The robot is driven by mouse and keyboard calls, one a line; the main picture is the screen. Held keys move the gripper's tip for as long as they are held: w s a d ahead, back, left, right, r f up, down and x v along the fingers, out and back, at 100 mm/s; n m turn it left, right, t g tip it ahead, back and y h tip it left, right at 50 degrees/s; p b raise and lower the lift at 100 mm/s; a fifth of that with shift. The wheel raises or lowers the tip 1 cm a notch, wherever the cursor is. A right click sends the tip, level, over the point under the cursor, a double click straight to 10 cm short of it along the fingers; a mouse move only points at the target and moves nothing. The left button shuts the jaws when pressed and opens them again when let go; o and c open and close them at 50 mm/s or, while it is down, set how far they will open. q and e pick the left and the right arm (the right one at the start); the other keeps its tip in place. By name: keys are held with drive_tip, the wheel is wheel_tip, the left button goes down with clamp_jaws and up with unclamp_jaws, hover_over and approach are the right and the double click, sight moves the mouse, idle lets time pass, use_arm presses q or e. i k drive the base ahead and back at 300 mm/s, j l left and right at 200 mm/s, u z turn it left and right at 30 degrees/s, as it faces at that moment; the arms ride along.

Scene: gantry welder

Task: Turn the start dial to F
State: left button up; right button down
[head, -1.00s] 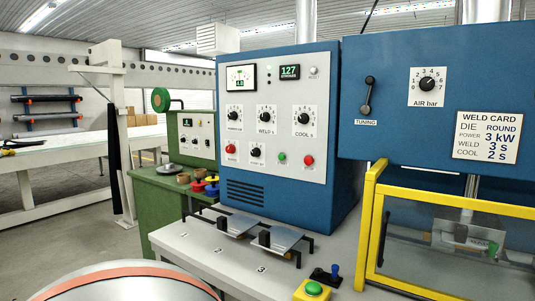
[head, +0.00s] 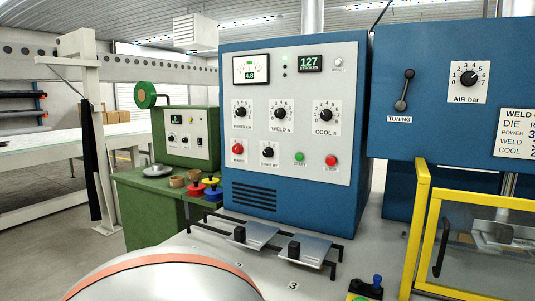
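The start dial (head: 269,152) is a small black knob on a white plate in the lower row of the pale control panel (head: 330,80) on the blue cabinet. Its label begins with START, but its letters and the pointer setting are too small to read. A red knob (head: 237,149) sits to its left. A green start button (head: 299,156) and a red stop button (head: 331,160) sit to its right. Neither of my grippers is in view, and nothing covers the dial.
Dials for power, weld and cool (head: 326,115) sit above. Two metal plates (head: 303,250) on dark rails stand before the cabinet. A yellow-framed guard (head: 421,220) stands at right, a green cabinet (head: 187,140) at left. A rounded pale drum (head: 165,285) with an orange band fills the bottom left.

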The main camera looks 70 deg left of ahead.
sight(269, 152)
drive_tip(key=k+j+z, duration=0.1)
drive_tip(key=k+j, duration=0.25)
drive_tip(key=j, duration=0.2)
drive_tip(key=k+j+z, duration=0.1)
drive_tip(key=k+j, duration=0.25)
drive_tip(key=j, duration=0.2)
drive_tip(key=k+j+z, duration=0.1)
drive_tip(key=k+j, duration=0.25)
drive_tip(key=j, duration=0.2)
